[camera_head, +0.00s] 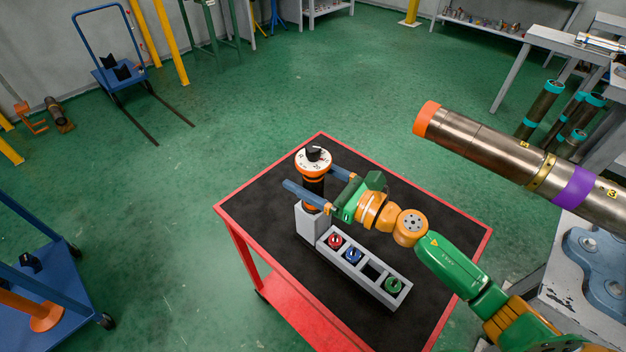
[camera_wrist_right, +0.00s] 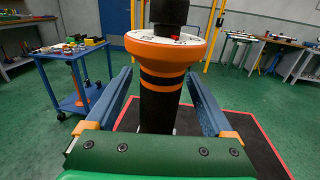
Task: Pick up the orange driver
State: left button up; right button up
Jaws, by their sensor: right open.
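The orange driver (camera_head: 313,163) stands upright in the tall end of a grey holder (camera_head: 306,222) on the red-framed cart. It has a white dial-like collar, a black knob on top and a black body with orange bands. My right gripper (camera_head: 309,177) is open, with one blue finger on either side of the driver's body below the collar. In the right wrist view the driver (camera_wrist_right: 162,95) rises between the two spread fingers, with gaps at both sides. The driver's lower end is hidden in that view. My left gripper is not in view.
The holder's low row carries red (camera_head: 335,241), blue (camera_head: 352,256) and green (camera_head: 393,285) pieces, with one slot empty. The cart's black top (camera_head: 262,205) is otherwise clear. A large metal pipe (camera_head: 490,141) with an orange end juts in from the right above the floor.

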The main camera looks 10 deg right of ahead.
jog(key=shift+x, duration=0.8)
jog(key=shift+w+a, duration=0.25)
jog(key=shift+s+d, duration=0.15)
jog(key=c, duration=0.8)
grip_shut()
jog(key=shift+r, duration=0.1)
notch_tip(320, 180, up, 18)
jog(key=p, duration=1.1)
